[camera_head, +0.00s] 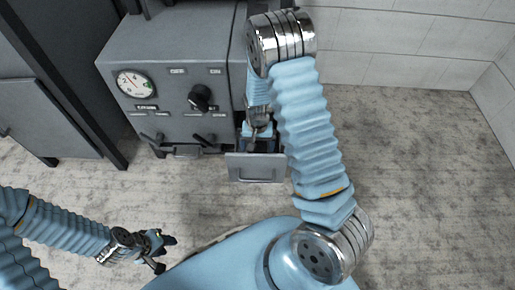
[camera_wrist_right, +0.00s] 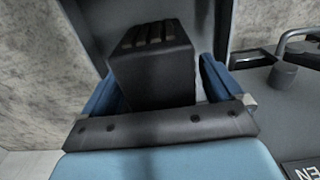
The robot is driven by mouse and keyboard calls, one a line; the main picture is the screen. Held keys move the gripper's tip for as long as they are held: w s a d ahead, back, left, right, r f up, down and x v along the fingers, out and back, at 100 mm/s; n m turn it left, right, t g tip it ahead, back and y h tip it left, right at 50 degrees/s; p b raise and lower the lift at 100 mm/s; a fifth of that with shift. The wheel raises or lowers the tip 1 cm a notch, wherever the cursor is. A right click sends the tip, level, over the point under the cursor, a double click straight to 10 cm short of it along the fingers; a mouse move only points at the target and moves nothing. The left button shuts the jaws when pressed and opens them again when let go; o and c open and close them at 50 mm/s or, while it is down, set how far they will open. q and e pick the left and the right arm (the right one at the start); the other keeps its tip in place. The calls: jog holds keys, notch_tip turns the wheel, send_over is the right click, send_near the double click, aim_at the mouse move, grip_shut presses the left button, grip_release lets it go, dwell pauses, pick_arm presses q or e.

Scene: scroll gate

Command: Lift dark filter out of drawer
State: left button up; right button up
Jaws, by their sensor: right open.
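The dark filter (camera_wrist_right: 152,70) is a black block with a ribbed top, seen in the right wrist view between the two blue fingers of my right gripper (camera_wrist_right: 160,92). The fingers are apart, one on each side of it; I cannot tell whether either touches it. In the head view my right gripper (camera_head: 257,132) reaches down over the open drawer (camera_head: 257,168), and the filter is largely hidden there by the gripper and arm. My left gripper (camera_head: 163,254) is open and empty above the floor at lower left, away from the drawer.
The grey cabinet (camera_head: 165,65) carries a dial gauge (camera_head: 134,83), a black knob (camera_head: 200,98) and several small handles. A dark cabinet (camera_head: 45,105) stands at the left. The floor (camera_head: 420,170) at right is clear, up to a tiled wall (camera_head: 400,45).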

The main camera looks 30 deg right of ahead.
jog(key=shift+r, duration=0.1)
jog(key=c, duration=1.1)
